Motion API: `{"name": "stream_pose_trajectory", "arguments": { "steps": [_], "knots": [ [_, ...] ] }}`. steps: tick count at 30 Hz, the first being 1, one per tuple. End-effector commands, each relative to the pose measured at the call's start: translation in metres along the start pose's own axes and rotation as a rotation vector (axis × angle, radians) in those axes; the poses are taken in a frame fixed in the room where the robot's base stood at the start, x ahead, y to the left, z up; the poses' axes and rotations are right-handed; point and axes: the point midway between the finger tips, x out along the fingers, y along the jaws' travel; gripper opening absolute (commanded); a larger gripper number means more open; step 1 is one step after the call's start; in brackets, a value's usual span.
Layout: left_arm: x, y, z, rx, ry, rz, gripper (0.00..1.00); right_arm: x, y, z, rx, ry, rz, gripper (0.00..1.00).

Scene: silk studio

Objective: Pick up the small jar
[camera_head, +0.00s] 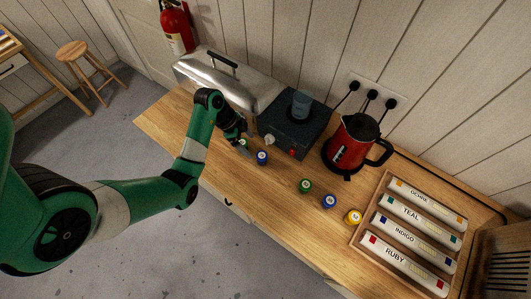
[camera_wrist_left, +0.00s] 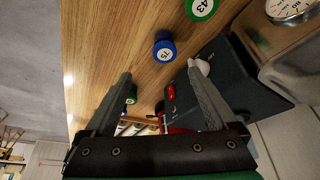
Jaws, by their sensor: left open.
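Several small jars with coloured lids stand in a row on the wooden counter. They are a green jar (camera_head: 243,143), a blue jar (camera_head: 262,158), a second green jar (camera_head: 305,186), a second blue jar (camera_head: 329,202) and a yellow jar (camera_head: 353,217). I cannot tell which one the task means. My left gripper (camera_head: 246,149) is open and empty, close to the first green and blue jars. In the left wrist view a blue jar (camera_wrist_left: 164,46) lies beyond the open fingers (camera_wrist_left: 159,72), with a green jar (camera_wrist_left: 202,7) above it. My right gripper is not in view.
A dark hot plate (camera_head: 296,130) with a grey-blue beaker (camera_head: 301,104) stands behind the jars, beside a metal box (camera_head: 230,80). A red kettle (camera_head: 352,143) and a wooden tray (camera_head: 362,242) of labelled rolls are to the right. The front counter strip looks clear.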

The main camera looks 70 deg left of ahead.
Motion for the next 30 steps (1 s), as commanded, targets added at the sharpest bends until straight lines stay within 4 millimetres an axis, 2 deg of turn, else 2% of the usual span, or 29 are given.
{"name": "stream_pose_trajectory", "arguments": {
  "steps": [4,12,20,27,30],
  "knots": [
    [0.011,0.000,0.000,0.003,0.002,0.000,0.92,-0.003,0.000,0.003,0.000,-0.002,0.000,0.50],
    [0.060,-0.001,-0.001,0.007,0.002,0.001,0.92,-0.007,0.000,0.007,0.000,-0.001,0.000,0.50],
    [0.071,-0.003,-0.001,0.007,0.003,-0.002,0.92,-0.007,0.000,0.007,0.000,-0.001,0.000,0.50],
    [0.110,-0.009,-0.001,0.008,0.002,0.000,0.92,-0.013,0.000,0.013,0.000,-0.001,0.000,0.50],
    [0.118,-0.009,-0.002,0.008,0.003,-0.003,0.92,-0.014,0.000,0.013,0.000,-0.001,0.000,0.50]
  ]
}}
